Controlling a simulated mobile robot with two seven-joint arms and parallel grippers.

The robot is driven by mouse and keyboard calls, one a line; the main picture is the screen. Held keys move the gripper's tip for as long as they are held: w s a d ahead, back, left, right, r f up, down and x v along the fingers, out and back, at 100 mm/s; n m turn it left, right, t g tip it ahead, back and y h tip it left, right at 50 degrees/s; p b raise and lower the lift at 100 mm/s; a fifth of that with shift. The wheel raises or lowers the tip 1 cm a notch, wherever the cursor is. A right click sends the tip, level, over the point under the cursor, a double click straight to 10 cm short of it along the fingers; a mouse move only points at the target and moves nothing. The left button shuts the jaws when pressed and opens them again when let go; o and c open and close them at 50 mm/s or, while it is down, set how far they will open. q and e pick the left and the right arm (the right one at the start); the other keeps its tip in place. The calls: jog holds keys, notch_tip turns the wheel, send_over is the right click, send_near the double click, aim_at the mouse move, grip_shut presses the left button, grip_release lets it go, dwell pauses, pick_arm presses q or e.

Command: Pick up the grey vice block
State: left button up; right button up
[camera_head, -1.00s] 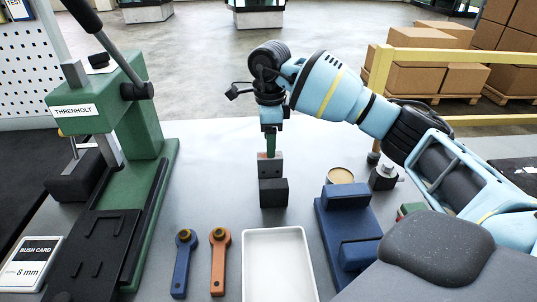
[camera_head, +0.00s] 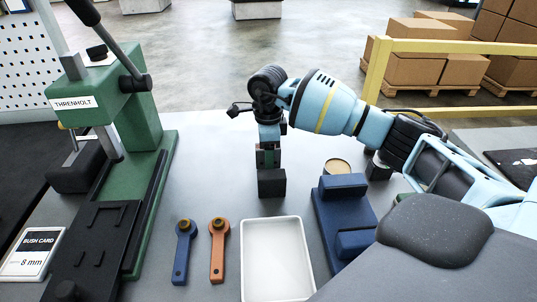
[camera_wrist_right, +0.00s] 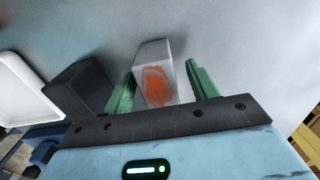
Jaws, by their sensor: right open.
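The left finger is very close to the block, and a gap shows at the right finger. In the head view my right gripper (camera_head: 268,156) points down just behind a dark block (camera_head: 271,183) and mostly hides the grey block. The dark block also shows left of the fingers in the wrist view (camera_wrist_right: 80,88). My left gripper is not in view.
A white tray (camera_head: 272,219), a blue wrench-like tool (camera_head: 182,258) and an orange one (camera_head: 217,258) lie in front. A blue vice (camera_head: 345,215) and a round tin (camera_head: 338,167) are to the right. A green press (camera_head: 140,150) stands left. The bench between press and blocks is clear.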

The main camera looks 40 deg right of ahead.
jog(key=shift+f, duration=0.4)
grip_shut()
jog(key=shift+r, duration=0.6)
notch_tip(320, 180, up, 8)
jog(key=shift+r, duration=0.5)
